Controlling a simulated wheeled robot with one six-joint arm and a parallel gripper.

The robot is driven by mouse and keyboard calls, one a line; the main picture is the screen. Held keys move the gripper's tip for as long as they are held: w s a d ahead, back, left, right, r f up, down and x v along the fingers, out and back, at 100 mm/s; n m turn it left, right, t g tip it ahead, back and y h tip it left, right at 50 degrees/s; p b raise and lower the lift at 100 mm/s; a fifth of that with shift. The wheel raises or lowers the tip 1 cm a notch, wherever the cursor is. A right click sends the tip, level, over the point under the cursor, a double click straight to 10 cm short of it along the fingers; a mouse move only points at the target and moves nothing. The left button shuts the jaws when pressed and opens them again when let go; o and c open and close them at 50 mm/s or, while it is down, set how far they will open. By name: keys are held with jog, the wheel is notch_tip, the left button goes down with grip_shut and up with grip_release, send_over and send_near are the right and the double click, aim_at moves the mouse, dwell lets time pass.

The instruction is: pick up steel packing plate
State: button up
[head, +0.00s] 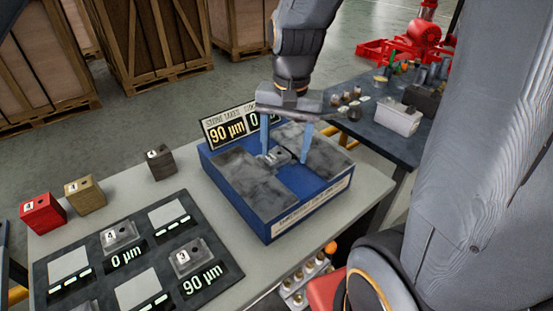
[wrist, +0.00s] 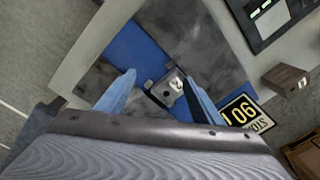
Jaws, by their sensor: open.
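A small grey steel plate (head: 277,156) with a white number label and a dark hole lies in the blue channel between two grey mottled blocks of the blue fixture. It also shows in the wrist view (wrist: 167,89). My gripper (head: 286,157) is above the fixture with its blue fingers pointing down. In the wrist view my gripper (wrist: 159,78) is open, with one finger on each side of the plate. I cannot tell whether the fingers touch it. Other grey numbered plates (head: 122,236) (head: 189,257) sit on the black mat.
Red (head: 42,213), tan (head: 85,197) and dark brown (head: 161,163) numbered blocks stand on the grey table. A dark bench (head: 375,137) with small items is behind.

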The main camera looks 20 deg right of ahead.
aim_at(275, 155)
jog(key=w+r+m, duration=0.1)
jog(key=m, duration=0.1)
jog(key=w+r+m+b, duration=0.1)
jog(key=m, duration=0.1)
jog(key=w+m, duration=0.2)
jog(key=shift+d+r+g+y, duration=0.3)
jog(key=shift+d+r+y, duration=0.1)
jog(key=shift+w+r+m+b, duration=0.3)
jog(key=shift+w+m, duration=0.05)
jog(key=shift+m, duration=0.45)
jog(key=shift+s+a+f+p, duration=0.1)
jog(key=shift+a+f+p, duration=0.2)
jog(key=shift+f, duration=0.9)
jog(key=shift+w+a+f+p, duration=0.15)
jog(key=shift+f+p, duration=0.1)
jog(key=shift+f, duration=1)
jog(key=shift+s+a+f+p, duration=0.15)
jog(key=shift+a+f+p, duration=0.15)
jog(key=shift+f, duration=0.9)
grip_shut()
notch_tip(275, 155, up, 10)
jog(key=b, duration=0.1)
